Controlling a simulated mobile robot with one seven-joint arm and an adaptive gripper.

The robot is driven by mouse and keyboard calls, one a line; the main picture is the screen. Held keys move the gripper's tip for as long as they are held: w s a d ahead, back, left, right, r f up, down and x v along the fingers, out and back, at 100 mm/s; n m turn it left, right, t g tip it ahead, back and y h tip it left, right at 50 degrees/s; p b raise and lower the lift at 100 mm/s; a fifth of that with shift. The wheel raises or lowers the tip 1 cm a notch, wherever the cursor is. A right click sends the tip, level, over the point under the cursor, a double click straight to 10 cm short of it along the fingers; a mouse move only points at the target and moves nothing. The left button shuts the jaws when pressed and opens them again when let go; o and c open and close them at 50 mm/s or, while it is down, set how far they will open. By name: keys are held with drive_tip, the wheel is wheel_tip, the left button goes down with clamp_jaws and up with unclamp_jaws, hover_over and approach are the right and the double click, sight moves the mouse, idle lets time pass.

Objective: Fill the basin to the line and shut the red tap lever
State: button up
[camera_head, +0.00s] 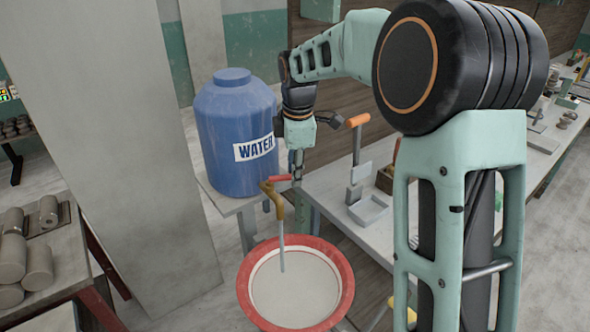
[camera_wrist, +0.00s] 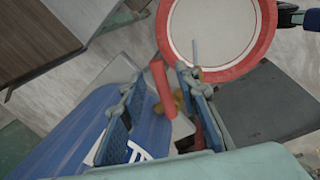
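The blue water barrel (camera_head: 237,140) stands on a small table. Its brass tap (camera_head: 272,198) has a red lever (camera_head: 280,178), and a thin stream (camera_head: 282,252) runs from the spout into the basin (camera_head: 340,266). The basin has a red rim and a pale inside with a thin red line around it. I cannot tell exactly how the water surface stands against that line. My gripper (camera_head: 297,168) is beside the lever's end. In the wrist view, the red lever (camera_wrist: 160,88) shows between the open fingers of my gripper (camera_wrist: 160,76), with no clear contact.
A workbench (camera_head: 330,190) with an orange-handled tool (camera_head: 357,122) and a small grey tray (camera_head: 368,210) stands right of the barrel. A table at the left holds several clay cylinders (camera_head: 38,266). A grey pillar (camera_head: 120,130) rises behind, left of the barrel.

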drive_tip(key=shift+r, duration=0.1)
wheel_tip(320, 180, up, 12)
drive_tip(key=s, duration=0.2)
drive_tip(key=shift+s+d+f, duration=0.15)
drive_tip(key=shift+f, duration=0.05)
drive_tip(key=shift+c, duration=0.3)
idle(0.7)
